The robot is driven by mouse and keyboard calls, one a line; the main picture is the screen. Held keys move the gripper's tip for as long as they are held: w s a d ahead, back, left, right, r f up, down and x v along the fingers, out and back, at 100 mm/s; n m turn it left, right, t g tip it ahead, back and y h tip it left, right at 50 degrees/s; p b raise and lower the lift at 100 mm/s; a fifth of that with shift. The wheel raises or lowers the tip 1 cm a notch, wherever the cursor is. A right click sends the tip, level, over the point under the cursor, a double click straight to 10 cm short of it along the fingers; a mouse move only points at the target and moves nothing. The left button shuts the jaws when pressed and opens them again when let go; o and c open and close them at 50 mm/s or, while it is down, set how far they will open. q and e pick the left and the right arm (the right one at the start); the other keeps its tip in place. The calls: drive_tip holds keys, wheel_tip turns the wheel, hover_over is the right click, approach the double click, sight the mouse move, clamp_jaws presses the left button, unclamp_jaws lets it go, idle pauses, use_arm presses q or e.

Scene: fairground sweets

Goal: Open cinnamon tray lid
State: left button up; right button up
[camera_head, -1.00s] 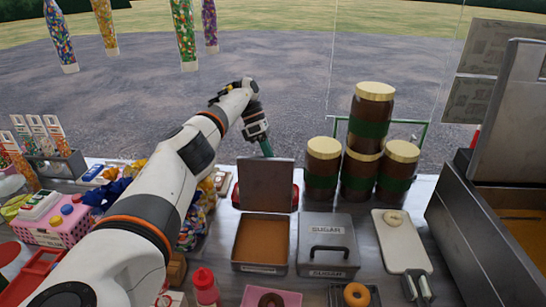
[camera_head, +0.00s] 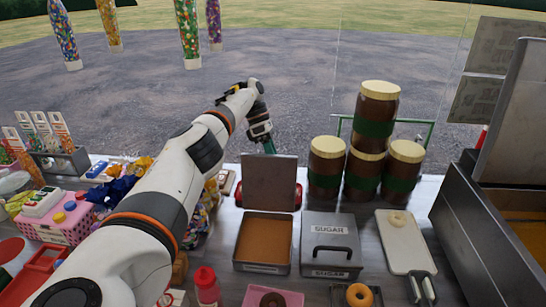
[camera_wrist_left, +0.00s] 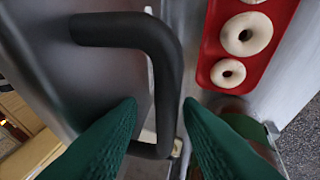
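The cinnamon tray (camera_head: 263,268) stands on the counter left of the sugar tray, with brown powder in it. Its lid (camera_head: 269,183) stands open, about upright at the tray's back edge. The lid's black handle (camera_wrist_left: 165,60) shows in the left wrist view. My left gripper (camera_head: 268,147) is behind the lid, near its top edge. In the left wrist view its green fingers (camera_wrist_left: 160,112) are spread apart, with part of the handle between them and no clear grip on it. My right gripper is not in view.
The closed sugar tray (camera_head: 331,233) is just right. Stacked brown jars (camera_head: 375,105) stand behind it. A red tray of pale doughnuts (camera_wrist_left: 215,45) lies behind the lid. A white board (camera_head: 405,250) is at right, a pink basket (camera_head: 62,222) at left.

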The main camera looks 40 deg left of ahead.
use_arm(q)
wheel_tip(320, 180, up, 5)
drive_tip(key=shift+w+f+b, duration=0.1)
drive_tip(key=shift+w+b, duration=0.05)
drive_tip(key=shift+b, duration=0.2)
wheel_tip(320, 180, up, 4)
drive_tip(key=shift+r+p, duration=0.25)
drive_tip(key=shift+p, duration=0.6)
drive_tip(key=shift+r, duration=0.3)
drive_tip(key=shift+f, duration=0.1)
